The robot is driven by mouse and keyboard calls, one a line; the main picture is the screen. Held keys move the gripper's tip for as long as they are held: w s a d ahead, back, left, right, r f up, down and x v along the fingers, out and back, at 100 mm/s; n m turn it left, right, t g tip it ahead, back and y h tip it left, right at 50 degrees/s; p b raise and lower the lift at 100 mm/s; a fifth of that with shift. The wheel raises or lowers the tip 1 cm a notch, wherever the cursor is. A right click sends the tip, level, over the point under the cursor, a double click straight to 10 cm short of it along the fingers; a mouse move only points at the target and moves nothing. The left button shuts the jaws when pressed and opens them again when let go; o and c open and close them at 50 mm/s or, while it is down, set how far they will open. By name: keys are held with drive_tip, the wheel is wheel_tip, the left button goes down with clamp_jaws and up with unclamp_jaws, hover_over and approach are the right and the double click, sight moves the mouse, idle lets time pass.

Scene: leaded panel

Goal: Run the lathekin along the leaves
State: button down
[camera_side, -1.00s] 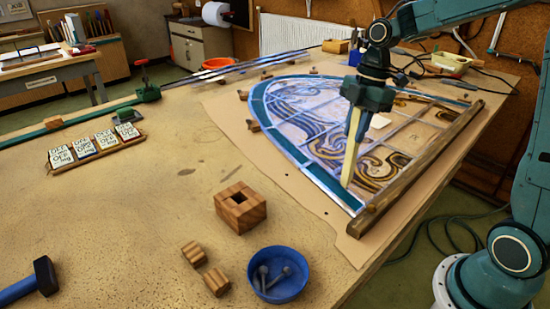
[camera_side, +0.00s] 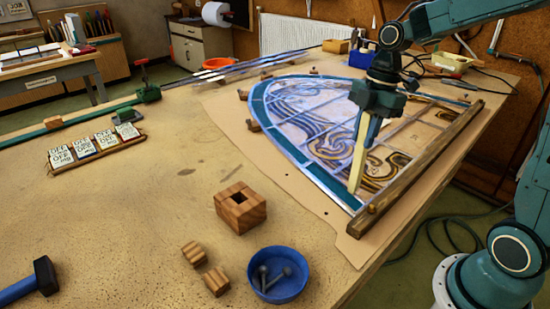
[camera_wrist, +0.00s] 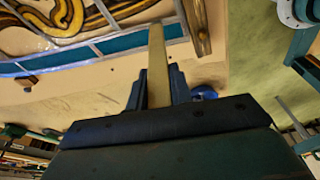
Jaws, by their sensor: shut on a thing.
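The leaded panel (camera_side: 318,132) lies on brown paper on the bench. It is a pointed arch of pale and painted glass with a blue-green border and grey lead strips. My gripper (camera_side: 370,118) is above the near part of the panel, shut on the lathekin (camera_side: 357,160), a pale flat stick pointing down. Its lower tip is at or just above the panel near the narrow end; I cannot tell whether it touches a lead leaf. In the wrist view the lathekin (camera_wrist: 158,68) stands out between the dark fingers, its tip by the border.
A wooden batten (camera_side: 420,165) runs along the panel's right edge. A wooden block with a hole (camera_side: 240,207), two small blocks and a blue bowl (camera_side: 278,275) of nails stand in front. A hammer (camera_side: 30,283) lies at left. Labelled cards (camera_side: 97,145) sit on a rack. The bench's middle left is clear.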

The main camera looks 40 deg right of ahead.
drive_tip(key=shift+s, duration=0.2)
drive_tip(key=shift+s+a+f, duration=0.1)
drive_tip(key=shift+s+a, duration=0.05)
drive_tip(key=shift+s, duration=0.4)
drive_tip(key=shift+s+a+f, duration=0.1)
drive_tip(key=shift+s, duration=0.45)
drive_tip(key=shift+s, duration=0.15)
drive_tip(key=shift+s+a, duration=0.15)
drive_tip(key=shift+s, duration=0.4)
drive_tip(key=shift+s+a, duration=0.15)
drive_tip(key=shift+s, duration=0.4)
drive_tip(key=shift+r, duration=0.2)
drive_tip(key=shift+w+r, duration=0.1)
drive_tip(key=shift+r, duration=2.35)
